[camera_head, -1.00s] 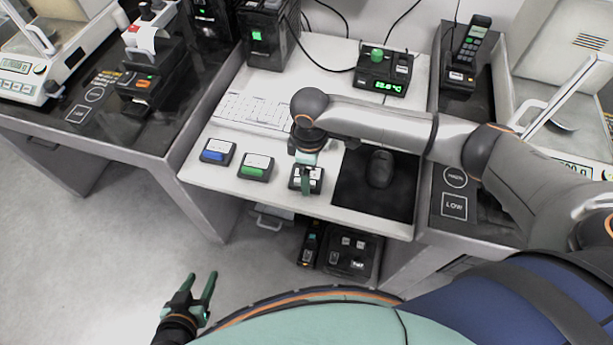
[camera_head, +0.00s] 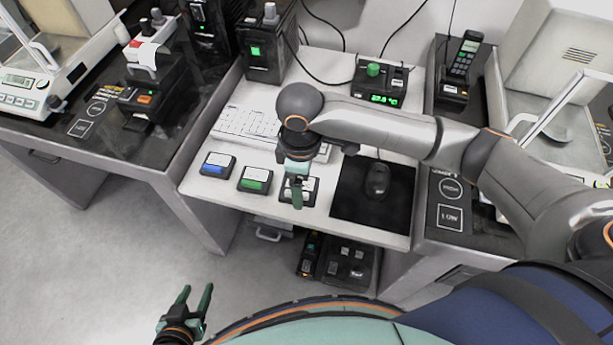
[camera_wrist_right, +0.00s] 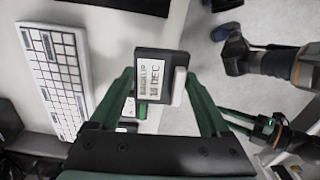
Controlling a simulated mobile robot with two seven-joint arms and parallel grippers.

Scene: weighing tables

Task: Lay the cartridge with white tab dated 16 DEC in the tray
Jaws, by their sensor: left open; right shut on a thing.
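A dark cartridge with a white label (camera_wrist_right: 152,82) reading what looks like "BACKUP 16 DEC" and a white tab (camera_wrist_right: 180,86) sits between the fingers of my right gripper (camera_head: 298,192), which is shut on it. In the head view the gripper partly covers this cartridge (camera_head: 311,187) at the table's front edge; its exact height above the top is hard to tell. A green-tab cartridge (camera_head: 254,181) and a blue-tab cartridge (camera_head: 217,165) lie to its left. My left gripper (camera_head: 197,290) is open and empty, low over the floor. I cannot clearly identify the tray.
A black mat with a mouse (camera_head: 377,180) lies right of the held cartridge. A keyboard (camera_head: 246,125) and a device with a green knob (camera_head: 374,70) are behind. Dark boxes (camera_head: 346,263) stand under the table. Balances stand on both side tables.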

